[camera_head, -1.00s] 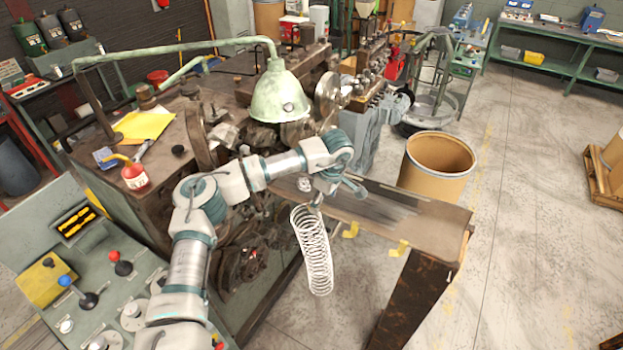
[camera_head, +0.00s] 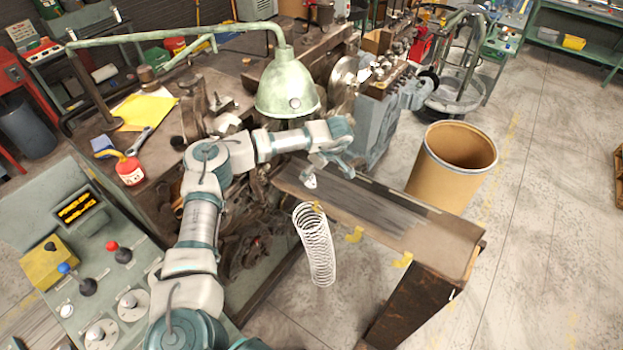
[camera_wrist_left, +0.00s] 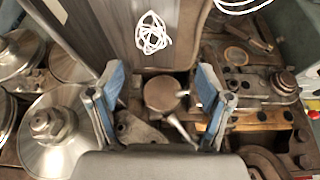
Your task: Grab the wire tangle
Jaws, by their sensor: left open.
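The wire tangle (camera_head: 310,181) is a small clump of white wire on the upper part of the sloping metal chute, just below my left gripper in the head view. In the left wrist view the tangle (camera_wrist_left: 153,33) lies on the grey chute surface, beyond and between the fingertips. My left gripper (camera_head: 333,166) is open above the machine. Its two blue-padded fingers (camera_wrist_left: 157,80) stand wide apart with nothing between them. The gripper does not appear to touch the tangle. My right gripper is not in view.
A white coil spring (camera_head: 315,245) hangs at the chute's near edge; part shows top right in the wrist view. The chute (camera_head: 440,228) runs right beside a brown drum (camera_head: 455,165). A green lamp (camera_head: 287,88) stands close behind my arm.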

